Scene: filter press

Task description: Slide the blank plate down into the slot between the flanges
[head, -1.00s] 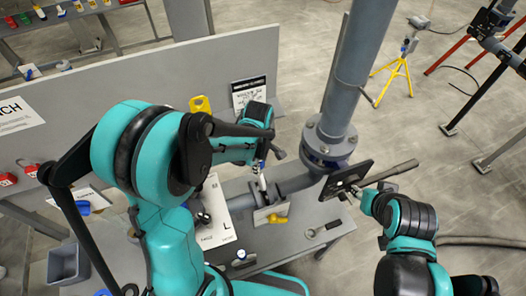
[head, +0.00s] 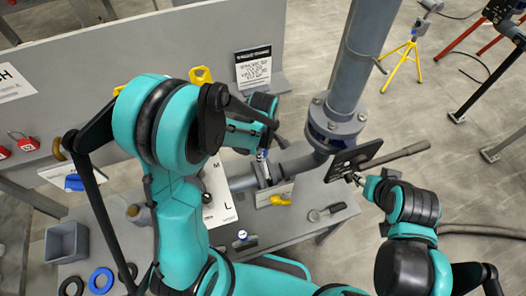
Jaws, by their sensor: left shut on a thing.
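My left gripper (head: 264,149) is over the pipe flanges (head: 264,172) on the bench, partly hidden by its own arm. It is shut on a slim pale piece with a blue part, which I take to be the blank plate (head: 264,156). Its lower end is close to the flanges. I cannot tell how far it sits in the slot.
A thick vertical pipe with a bolted flange (head: 336,127) rises just right of the gripper. A yellow-handled piece (head: 279,200) and a grey tool (head: 326,212) lie near the flanges. A grey bin (head: 67,243) and rings (head: 101,280) are at lower left. A grey panel stands behind.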

